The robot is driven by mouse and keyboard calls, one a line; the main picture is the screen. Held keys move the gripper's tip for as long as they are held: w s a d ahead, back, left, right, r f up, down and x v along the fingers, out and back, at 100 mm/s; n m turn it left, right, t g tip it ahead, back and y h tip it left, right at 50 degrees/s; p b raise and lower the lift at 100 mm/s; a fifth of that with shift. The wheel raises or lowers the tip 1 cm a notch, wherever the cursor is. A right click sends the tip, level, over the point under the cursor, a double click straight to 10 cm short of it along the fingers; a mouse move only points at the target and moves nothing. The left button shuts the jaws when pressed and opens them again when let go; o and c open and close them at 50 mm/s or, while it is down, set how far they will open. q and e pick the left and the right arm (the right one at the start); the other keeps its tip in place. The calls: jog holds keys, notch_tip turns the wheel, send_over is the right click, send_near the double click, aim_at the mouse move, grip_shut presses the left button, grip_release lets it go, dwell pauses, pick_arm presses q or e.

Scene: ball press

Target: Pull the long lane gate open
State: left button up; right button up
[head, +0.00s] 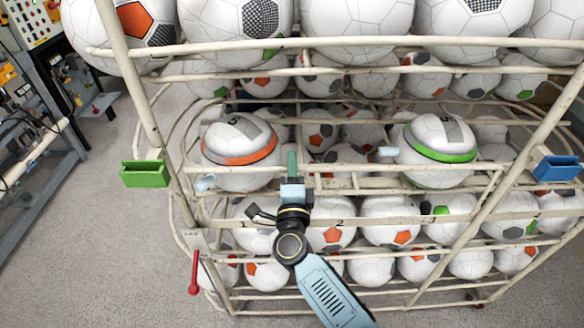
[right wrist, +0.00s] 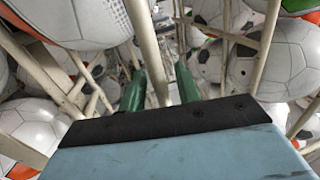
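My right gripper (head: 292,160) is in the middle of the rack's front, between the orange-banded ball and the green-banded ball. In the right wrist view, its two green fingers (right wrist: 159,88) stand apart, with a cream bar (right wrist: 148,45) running between them. A gap shows beside the bar, so it does not look gripped. I cannot tell which cream bar is the long lane gate. Small pale-blue pieces show by the orange-banded ball (head: 205,183) and by the green-banded ball (head: 388,151). My left gripper is not in view.
The cream wire rack (head: 250,47) holds several soccer balls on stacked levels. A green box (head: 145,174) hangs at its left and a blue box (head: 557,168) at its right. A red lever (head: 194,275) hangs lower left. Bare floor (head: 90,260) lies left of the rack.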

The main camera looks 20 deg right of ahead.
grip_shut()
jog(key=shift+s, duration=0.1)
